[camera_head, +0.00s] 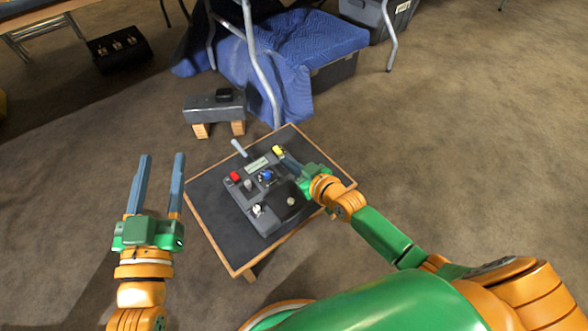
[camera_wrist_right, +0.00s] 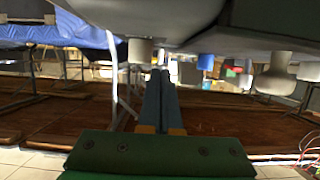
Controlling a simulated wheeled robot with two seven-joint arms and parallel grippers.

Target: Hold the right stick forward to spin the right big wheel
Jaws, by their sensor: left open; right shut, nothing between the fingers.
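A dark grey control box (camera_head: 270,222) lies on a small wood-edged table. It carries a red button (camera_head: 235,177), a yellow button (camera_head: 278,150), a blue knob (camera_head: 267,175) and a small display (camera_head: 257,164). Two pale sticks stand at its near end, a left one (camera_head: 257,209) and a right one (camera_head: 291,201). My right gripper (camera_head: 284,157) is shut and empty over the box's right side, its tips near the yellow button. The right wrist view shows its closed fingers (camera_wrist_right: 160,78) among knobs; contact is unclear. My left gripper (camera_head: 163,156) is open and empty, left of the table. No big wheel is identifiable.
The small table (camera_head: 215,212) has bare dark surface around the box. A grey device (camera_head: 214,107) on wooden blocks stands behind it. Metal legs (camera_head: 262,75) and a blue quilted cover (camera_head: 315,38) are at the back. Carpet at right is clear.

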